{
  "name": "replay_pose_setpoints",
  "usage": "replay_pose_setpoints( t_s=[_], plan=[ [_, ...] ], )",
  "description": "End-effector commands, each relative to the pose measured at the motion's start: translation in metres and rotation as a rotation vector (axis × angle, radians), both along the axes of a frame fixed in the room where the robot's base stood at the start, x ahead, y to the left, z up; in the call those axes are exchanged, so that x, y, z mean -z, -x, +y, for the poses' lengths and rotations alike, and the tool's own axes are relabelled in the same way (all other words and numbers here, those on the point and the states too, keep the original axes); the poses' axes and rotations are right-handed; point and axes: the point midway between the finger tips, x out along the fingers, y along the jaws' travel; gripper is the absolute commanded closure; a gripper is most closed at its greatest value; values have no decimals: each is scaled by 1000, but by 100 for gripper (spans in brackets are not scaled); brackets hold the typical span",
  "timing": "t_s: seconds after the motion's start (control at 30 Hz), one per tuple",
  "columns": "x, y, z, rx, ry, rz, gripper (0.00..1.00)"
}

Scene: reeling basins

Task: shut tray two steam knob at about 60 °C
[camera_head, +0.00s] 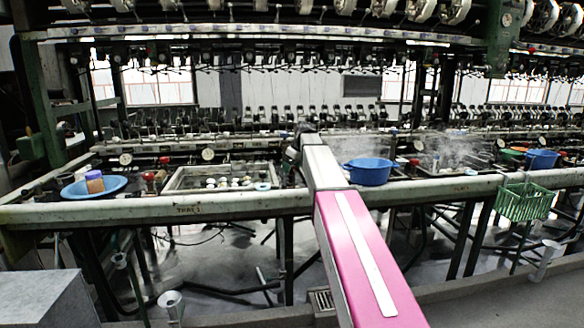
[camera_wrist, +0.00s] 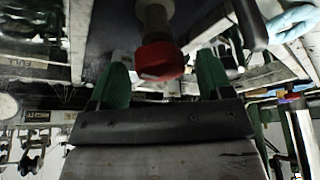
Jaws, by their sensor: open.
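In the wrist view a red knob (camera_wrist: 160,62) on a pale stem shows between the two green fingers of my gripper (camera_wrist: 162,82). The fingers are apart, one on each side of the knob; I cannot tell whether either touches it. Part of a round dial (camera_wrist: 7,106) shows at the left edge, its reading not legible. In the head view my pink arm reaches to the machine, and my gripper is hidden at its far end. The tray two basin (camera_head: 455,165) is at right, with steam above it. A dial (camera_head: 418,145) stands behind it, too small to read.
A blue bowl (camera_head: 369,171) sits on the ledge just right of my arm. The tray one basin (camera_head: 218,179) holds several pale cocoons. A blue dish (camera_head: 80,190) with jars is at far left. A green basket (camera_head: 524,203) hangs off the front rail at right.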

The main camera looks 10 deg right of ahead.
Motion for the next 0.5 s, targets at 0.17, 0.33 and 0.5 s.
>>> replay_pose_setpoints(
  t_s=[0.17, 0.33, 0.5],
  plan=[
    [0, 0, 0, 0, 0, 0, 63],
    [0, 0, 0, 1, 0, 0, 77],
    [0, 0, 0, 19, -1, 1, 76]
  ],
)
